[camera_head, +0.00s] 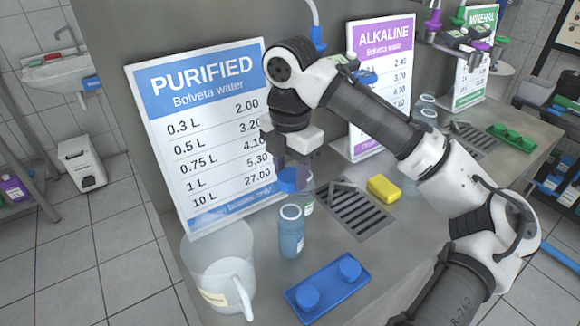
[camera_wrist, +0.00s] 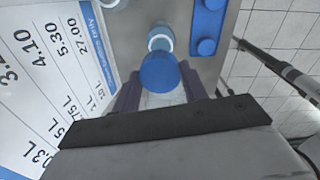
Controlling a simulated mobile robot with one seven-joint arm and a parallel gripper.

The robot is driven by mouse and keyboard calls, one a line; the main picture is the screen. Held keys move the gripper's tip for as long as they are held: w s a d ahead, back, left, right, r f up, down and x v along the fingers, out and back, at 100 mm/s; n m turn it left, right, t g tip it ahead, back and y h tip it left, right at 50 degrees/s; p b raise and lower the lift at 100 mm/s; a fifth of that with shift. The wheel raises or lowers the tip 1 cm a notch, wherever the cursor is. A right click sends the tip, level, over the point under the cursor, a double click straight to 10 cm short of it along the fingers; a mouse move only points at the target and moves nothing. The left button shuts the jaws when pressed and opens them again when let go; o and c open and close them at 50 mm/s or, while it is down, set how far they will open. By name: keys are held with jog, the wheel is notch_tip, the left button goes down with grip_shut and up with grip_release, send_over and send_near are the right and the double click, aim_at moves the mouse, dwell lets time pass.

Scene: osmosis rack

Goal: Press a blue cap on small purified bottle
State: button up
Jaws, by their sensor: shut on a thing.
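My gripper (camera_head: 290,172) points down in front of the purified sign and is shut on a blue cap (camera_head: 288,180). In the wrist view the cap (camera_wrist: 160,72) sits at the tips of the dark purple fingers. A clear bottle (camera_head: 307,197) with a pale label stands right by the cap, partly hidden; I cannot tell whether they touch. A small open blue-tinted bottle (camera_head: 291,235) with a pale rim stands nearer the front, clear of the gripper; its mouth shows beyond the cap in the wrist view (camera_wrist: 160,39). A blue tray (camera_head: 329,292) holds two blue caps.
A large white jug (camera_head: 217,275) stands left of the open bottle. A drain grate (camera_head: 356,212) and a yellow block (camera_head: 384,188) lie to the right. The purified price sign (camera_head: 205,130) stands close to the gripper. Counter space between grate and tray is clear.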

jog(key=b, duration=0.4)
send_over(291, 205)
jog(key=shift+s+f, duration=0.1)
jog(key=shift+f, duration=2.55)
jog(key=shift+f, duration=0.35)
jog(key=shift+f, duration=0.35)
jog(key=o, duration=0.3)
jog(key=c, duration=0.3)
jog(key=shift+c, duration=0.2)
